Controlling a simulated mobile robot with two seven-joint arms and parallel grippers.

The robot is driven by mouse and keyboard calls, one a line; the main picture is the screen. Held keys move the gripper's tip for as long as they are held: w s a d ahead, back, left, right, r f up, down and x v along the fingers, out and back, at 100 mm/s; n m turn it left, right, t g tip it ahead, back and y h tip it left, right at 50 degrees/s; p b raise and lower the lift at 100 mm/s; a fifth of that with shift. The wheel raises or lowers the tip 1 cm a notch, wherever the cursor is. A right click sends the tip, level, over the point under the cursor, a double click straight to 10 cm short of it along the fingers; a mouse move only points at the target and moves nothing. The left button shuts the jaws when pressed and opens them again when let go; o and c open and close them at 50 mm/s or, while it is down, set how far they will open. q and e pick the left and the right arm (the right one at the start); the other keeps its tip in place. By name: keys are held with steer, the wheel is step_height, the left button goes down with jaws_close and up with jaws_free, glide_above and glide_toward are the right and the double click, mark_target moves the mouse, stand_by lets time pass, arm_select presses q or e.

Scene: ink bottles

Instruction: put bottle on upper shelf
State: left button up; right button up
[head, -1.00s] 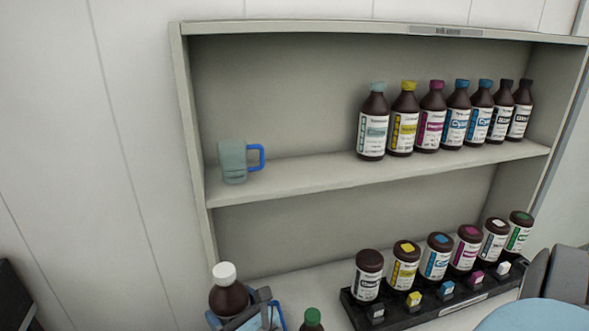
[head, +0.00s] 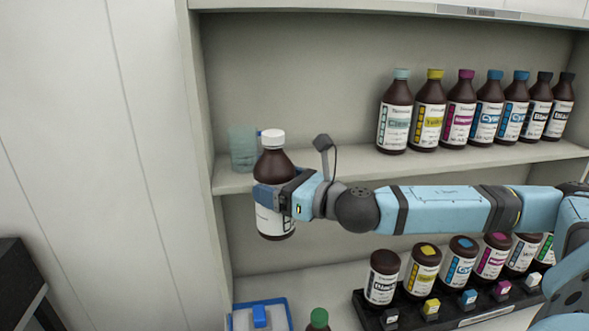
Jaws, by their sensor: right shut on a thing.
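A brown bottle with a white cap and a white label (head: 272,163) is held upright by my right gripper (head: 270,197), which is shut around its body. The bottle is in front of the left part of the upper shelf (head: 340,171); its cap and shoulder show above the shelf's edge and its base hangs below that edge. My left gripper is not in view.
Several capped brown bottles (head: 428,115) stand in a row at the right of the upper shelf. Below, several bottles (head: 382,277) stand in a black rack (head: 476,310). A blue-and-white container (head: 262,316) and a green-capped bottle (head: 318,320) are at the bottom. The upper shelf's middle is clear.

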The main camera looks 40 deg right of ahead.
steer(key=s+d+r+b, duration=0.1)
steer(key=s+d+r, duration=0.25)
steer(key=r, duration=0.45)
steer(key=s+d+r+b, duration=0.1)
steer(key=s+d+r, duration=0.2)
steer(key=s+r, duration=0.35)
steer(key=w+d+r+p, duration=0.1)
steer(key=w+d+p, duration=0.35)
steer(key=w, duration=0.45)
steer(key=w+d+r+p, duration=0.1)
steer(key=w+d+p, duration=0.4)
steer(key=w, duration=0.4)
step_height(320, 180, down, 8)
steer(key=b, duration=0.4)
steer(key=shift+a+h+b, duration=0.25)
steer(key=shift+h+b, duration=0.15)
steer(key=shift+w, duration=0.1)
steer(key=shift+f, duration=0.15)
